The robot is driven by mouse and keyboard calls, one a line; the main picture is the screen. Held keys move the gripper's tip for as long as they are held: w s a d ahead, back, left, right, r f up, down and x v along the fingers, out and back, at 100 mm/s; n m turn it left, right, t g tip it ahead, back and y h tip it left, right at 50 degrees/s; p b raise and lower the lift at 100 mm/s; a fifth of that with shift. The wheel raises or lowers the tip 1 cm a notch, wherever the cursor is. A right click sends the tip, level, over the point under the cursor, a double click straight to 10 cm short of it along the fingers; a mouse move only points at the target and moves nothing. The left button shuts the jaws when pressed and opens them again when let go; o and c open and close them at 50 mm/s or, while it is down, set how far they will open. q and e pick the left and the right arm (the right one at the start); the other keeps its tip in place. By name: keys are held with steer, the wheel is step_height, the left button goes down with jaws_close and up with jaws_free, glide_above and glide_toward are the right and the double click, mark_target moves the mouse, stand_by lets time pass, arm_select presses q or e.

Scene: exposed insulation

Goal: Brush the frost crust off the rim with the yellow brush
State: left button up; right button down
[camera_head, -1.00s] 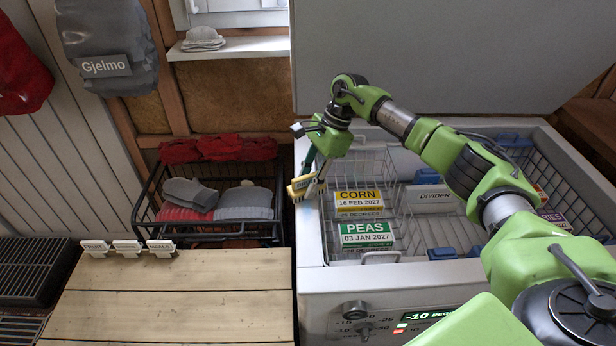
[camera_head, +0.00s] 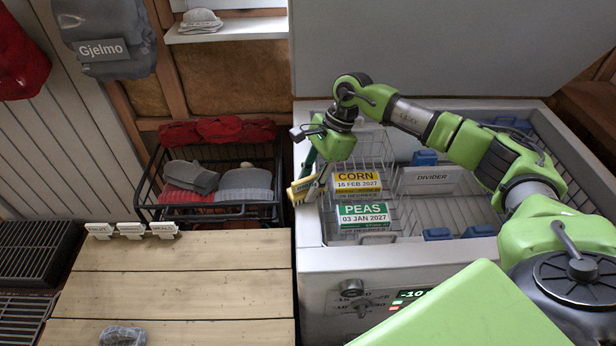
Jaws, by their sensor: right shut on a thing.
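The chest freezer (camera_head: 311,255) stands open at the right, and its pale left rim runs beside the wire baskets. My right gripper (camera_head: 309,172) is over that left rim, shut on the yellow brush (camera_head: 304,190). The brush's yellow head hangs low at the outer edge of the rim, and a dark green handle part shows between it and the gripper. I cannot tell whether the bristles touch the rim. No frost crust can be made out on the rim at this size. My left gripper is not in view.
A CORN box (camera_head: 357,181) and a PEAS box (camera_head: 363,217) sit in the freezer's left basket, near a DIVIDER plate (camera_head: 432,177). A wooden table (camera_head: 180,280) with a grey item (camera_head: 123,336) is at lower left. A black wire basket (camera_head: 215,212) of clothing stands behind it.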

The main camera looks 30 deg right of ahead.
steer(key=shift+s+a, duration=0.4)
steer(key=shift+s, duration=0.45)
steer(key=shift+s+a, duration=0.4)
steer(key=shift+s, duration=0.4)
steer(key=shift+r, duration=0.1)
steer(key=shift+r+p, duration=1.6)
steer(key=shift+r, duration=1.35)
step_height(320, 180, up, 3)
steer(key=shift+p, duration=0.65)
